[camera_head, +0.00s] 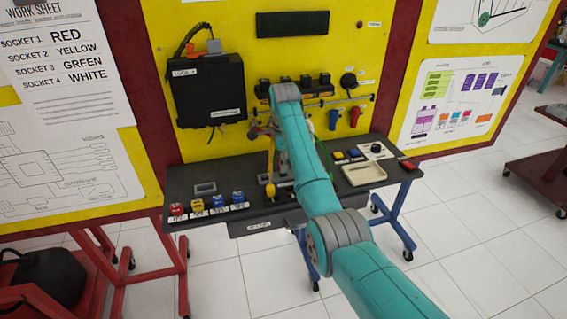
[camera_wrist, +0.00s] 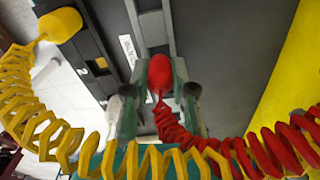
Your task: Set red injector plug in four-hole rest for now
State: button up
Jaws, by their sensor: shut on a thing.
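The red injector plug (camera_wrist: 160,73) is between the two fingers of my gripper (camera_wrist: 160,92) in the wrist view, with a red coiled cable (camera_wrist: 230,150) trailing to the lower right. My gripper is shut on it. A dark bar (camera_wrist: 85,42) runs beside it at upper left, with a small tan spot on it; I cannot tell for sure whether this is the four-hole rest. A yellow plug (camera_wrist: 60,25) is at that bar, and its yellow coiled cable crosses the foreground. In the head view the yellow plug (camera_head: 270,190) shows at the bench, while my arm hides most of the gripper area.
The dark bench (camera_head: 185,184) carries several coloured blocks (camera_head: 217,202) at left and a cream tray (camera_head: 364,175) at right. A black box (camera_head: 209,91) and blue and red fittings are on the yellow panel (camera_head: 340,60) behind.

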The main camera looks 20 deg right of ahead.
jog(key=shift+f, duration=0.9)
dwell(0.5)
jog(key=o, duration=0.7)
jog(key=shift+r, duration=0.1)
jog(key=shift+r, duration=2.7)
jog(key=o, duration=0.5)
jog(key=shift+o, duration=0.2)
jog(key=shift+f, duration=0.1)
